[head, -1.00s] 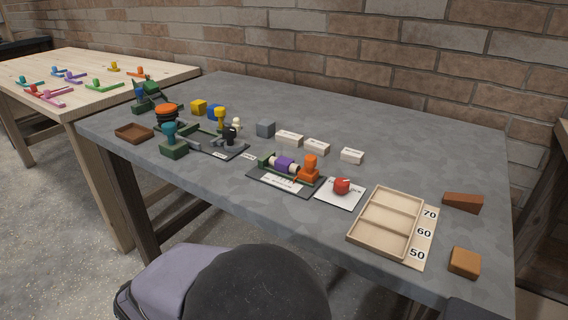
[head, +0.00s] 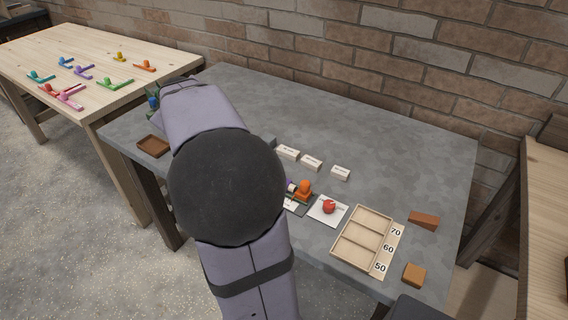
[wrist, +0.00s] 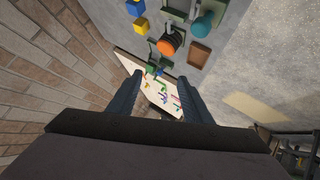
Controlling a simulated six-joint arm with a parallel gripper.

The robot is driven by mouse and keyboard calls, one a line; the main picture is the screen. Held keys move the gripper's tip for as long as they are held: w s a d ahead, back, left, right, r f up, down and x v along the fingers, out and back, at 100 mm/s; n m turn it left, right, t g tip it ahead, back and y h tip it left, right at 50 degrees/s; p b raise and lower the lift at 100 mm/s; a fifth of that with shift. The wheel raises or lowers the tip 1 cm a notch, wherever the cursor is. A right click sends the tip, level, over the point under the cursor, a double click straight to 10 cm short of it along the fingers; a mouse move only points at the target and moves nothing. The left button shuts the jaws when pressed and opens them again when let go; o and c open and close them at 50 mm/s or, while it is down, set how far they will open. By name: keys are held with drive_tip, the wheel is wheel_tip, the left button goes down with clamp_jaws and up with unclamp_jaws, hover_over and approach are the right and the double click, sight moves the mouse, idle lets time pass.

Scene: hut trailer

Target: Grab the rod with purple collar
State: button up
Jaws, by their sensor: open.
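The rod with the purple collar (head: 291,186) is mostly hidden behind my arm in the head view. Only a small bit of purple and a white end show, beside the orange block (head: 304,187) on its dark plate. The rod is not visible in the wrist view. My gripper (wrist: 159,78) is open and empty in the wrist view, its two dark fingers spread apart. It points toward the far wooden table, away from the rod. The head view does not show the fingers, as my arm covers that area.
A red object on a white card (head: 328,206), a divided wooden tray (head: 342,254) and white labelled blocks (head: 311,163) stand right of my arm. The wrist view shows an orange-topped piece (wrist: 170,44), a yellow cube (wrist: 141,26) and a brown tray (wrist: 199,54).

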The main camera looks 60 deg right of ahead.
sight(306, 183)
drive_tip(key=d+r+h+p, duration=0.2)
drive_tip(key=d+r, duration=0.5)
drive_tip(key=r, duration=0.1)
drive_tip(key=s+d+f+t+h, duration=0.1)
drive_tip(key=s+d+f, duration=0.2)
drive_tip(key=s+d, duration=0.45)
drive_tip(key=s+d+f+h, duration=0.1)
drive_tip(key=s+d+f, duration=0.4)
drive_tip(key=d, duration=0.4)
drive_tip(key=s+a+f+t+y+p, duration=0.2)
drive_tip(key=s+f+y, duration=0.1)
drive_tip(key=s+f, duration=0.55)
drive_tip(key=s+a+f+y, duration=0.2)
drive_tip(key=s+a, duration=0.2)
drive_tip(key=s+a+f+t+y, duration=0.1)
drive_tip(key=s+a+y, duration=0.1)
drive_tip(key=s+a, duration=0.2)
drive_tip(key=s+a+f+y, duration=0.2)
drive_tip(key=s+a, duration=0.2)
drive_tip(key=shift+a+f+m+t+y, duration=0.3)
drive_tip(key=shift+a+y, duration=0.1)
drive_tip(key=shift+s+a+f, duration=0.2)
drive_tip(key=shift+f, duration=0.15)
drive_tip(key=shift+p+x, duration=0.5)
drive_tip(key=shift+x, duration=3.2)
drive_tip(key=shift+s+d+f, duration=0.1)
drive_tip(key=shift+s+f, duration=0.05)
drive_tip(key=shift+f, duration=0.05)
drive_tip(key=shift+c, duration=0.6)
